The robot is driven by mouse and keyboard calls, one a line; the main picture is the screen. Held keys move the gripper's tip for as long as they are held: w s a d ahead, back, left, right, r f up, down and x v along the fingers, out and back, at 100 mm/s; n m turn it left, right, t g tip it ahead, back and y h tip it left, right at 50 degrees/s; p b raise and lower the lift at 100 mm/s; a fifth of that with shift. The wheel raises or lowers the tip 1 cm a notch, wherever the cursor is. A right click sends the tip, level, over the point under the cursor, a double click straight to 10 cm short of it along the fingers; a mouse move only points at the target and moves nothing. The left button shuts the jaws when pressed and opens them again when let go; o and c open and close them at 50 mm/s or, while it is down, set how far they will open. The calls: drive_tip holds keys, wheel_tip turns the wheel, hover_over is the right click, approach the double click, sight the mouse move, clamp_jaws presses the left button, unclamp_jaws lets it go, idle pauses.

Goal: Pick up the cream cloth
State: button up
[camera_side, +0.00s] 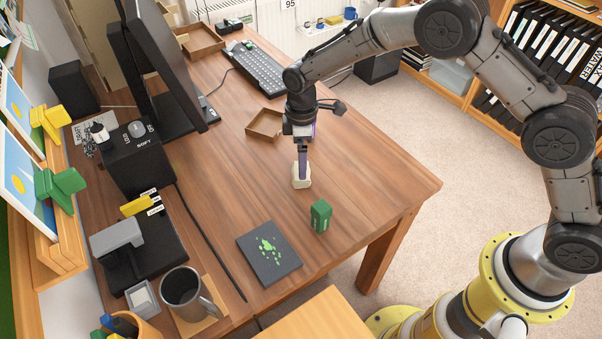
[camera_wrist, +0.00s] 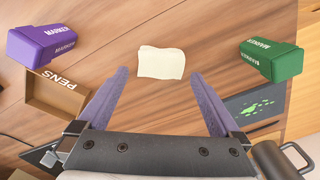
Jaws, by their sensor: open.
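The cream cloth (camera_side: 301,183) is a small pale folded piece on the wooden desk, near its middle in the side view. In the wrist view the cloth (camera_wrist: 161,63) shows whole, just beyond the fingertips and centred between them. My gripper (camera_side: 303,168) points down directly over the cloth in the side view. In the wrist view my gripper (camera_wrist: 159,74) has its two purple-grey fingers wide apart with nothing between them. From these views I cannot tell the exact height of the fingertips above the cloth.
A purple marker box (camera_wrist: 41,45) and brown pens tray (camera_wrist: 56,95) lie left of the cloth in the wrist view. A green marker box (camera_side: 320,216) and dark notebook (camera_side: 269,253) are nearer the front. The keyboard (camera_side: 255,68) is farther back. Bare desk surrounds the cloth.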

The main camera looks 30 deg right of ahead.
drive_tip(key=shift+f, duration=2.6)
drive_tip(key=c, duration=1.1)
drive_tip(key=shift+o, duration=0.2)
drive_tip(key=shift+r, duration=0.1)
drive_tip(key=shift+a+r, duration=0.1)
drive_tip(key=shift+r, duration=0.35)
wheel_tip(320, 180, up, 2)
drive_tip(key=shift+r, duration=0.15)
drive_tip(key=s+d+r, duration=0.2)
drive_tip(key=s+r, duration=0.2)
drive_tip(key=s, duration=0.2)
drive_tip(key=s+d+r, duration=0.2)
drive_tip(key=s+r, duration=0.3)
drive_tip(key=s, duration=0.2)
drive_tip(key=shift+s+d+r, duration=0.2)
drive_tip(key=shift+d+r, duration=0.05)
drive_tip(key=shift+r, duration=0.05)
